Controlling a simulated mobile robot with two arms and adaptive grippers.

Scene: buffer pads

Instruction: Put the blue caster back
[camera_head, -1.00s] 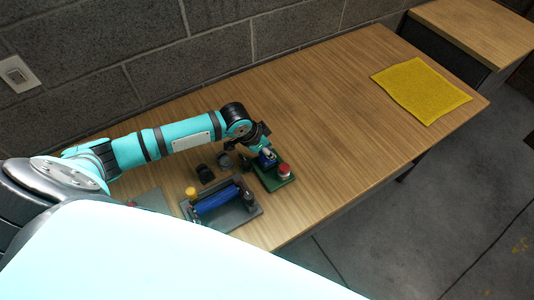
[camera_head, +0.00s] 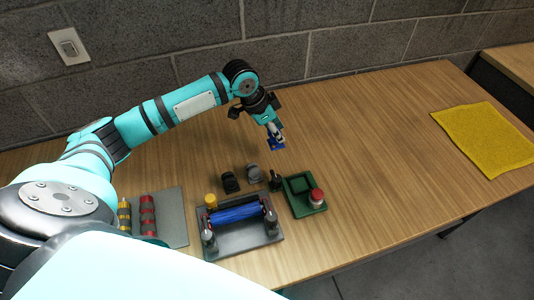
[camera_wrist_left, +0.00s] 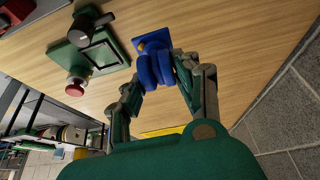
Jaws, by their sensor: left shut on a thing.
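The blue caster (camera_head: 274,147) is between the fingers of my left gripper (camera_head: 276,138), which is shut on it. In the left wrist view the caster (camera_wrist_left: 154,68) shows its blue wheels and a square blue plate, held at the fingertips of my left gripper (camera_wrist_left: 160,82). It is over the wooden table, behind and apart from the green tray (camera_head: 296,206). The green tray has an empty square recess and a red button (camera_head: 316,198); it also shows in the left wrist view (camera_wrist_left: 118,62). My right gripper is not in view.
A grey caster (camera_head: 253,172) and a black caster (camera_head: 230,182) stand left of the green tray. A grey fixture (camera_head: 245,240) holds a blue roller (camera_head: 236,215). A grey mat (camera_head: 174,215) with rollers lies further left. A yellow cloth (camera_head: 485,140) lies right; the table between is clear.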

